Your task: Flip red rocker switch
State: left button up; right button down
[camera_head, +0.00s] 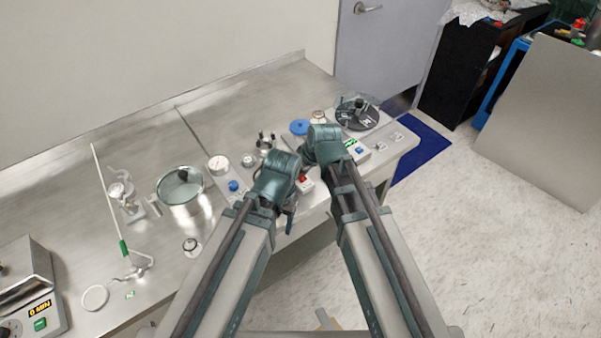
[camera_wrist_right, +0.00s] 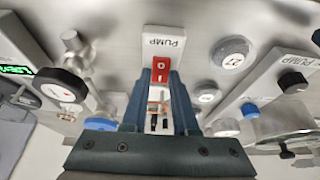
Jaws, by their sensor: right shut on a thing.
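The red rocker switch (camera_wrist_right: 160,66) sits on a white block labelled PUMP (camera_wrist_right: 163,38) in the right wrist view. It also shows in the head view as a small red patch (camera_head: 303,179) between my two arms. My right gripper (camera_wrist_right: 161,84) has its fingers on either side of the lower part of the red switch and is shut on it. In the head view the right gripper is mostly hidden behind its own wrist. My left gripper (camera_head: 290,214) hangs near the bench's front edge, away from the switch; its fingers are not clear.
Close to the switch stand round gauges (camera_wrist_right: 63,85), a knob marked 27 (camera_wrist_right: 233,50) and another PUMP block (camera_wrist_right: 262,88). A lidded steel pot (camera_head: 180,187), a glass stand and a blue disc (camera_head: 299,127) are on the bench. Open floor lies to the right.

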jog(key=c, duration=0.7)
grip_release()
jog(key=shift+r, duration=0.1)
jog(key=p+v, duration=1.2)
jog(key=v, duration=0.1)
jog(key=shift+r+p, duration=0.3)
jog(key=shift+p, duration=0.1)
jog(key=s+d+f+m+g+h, duration=0.1)
jog(key=s, duration=0.3)
jog(key=s+f+m+g+h+b, duration=0.1)
jog(key=s, duration=0.3)
jog(key=s+d+f+m+g+h+b, duration=0.1)
jog(key=s+f+g+h, duration=0.1)
jog(key=s, duration=0.2)
jog(key=shift+d, duration=0.3)
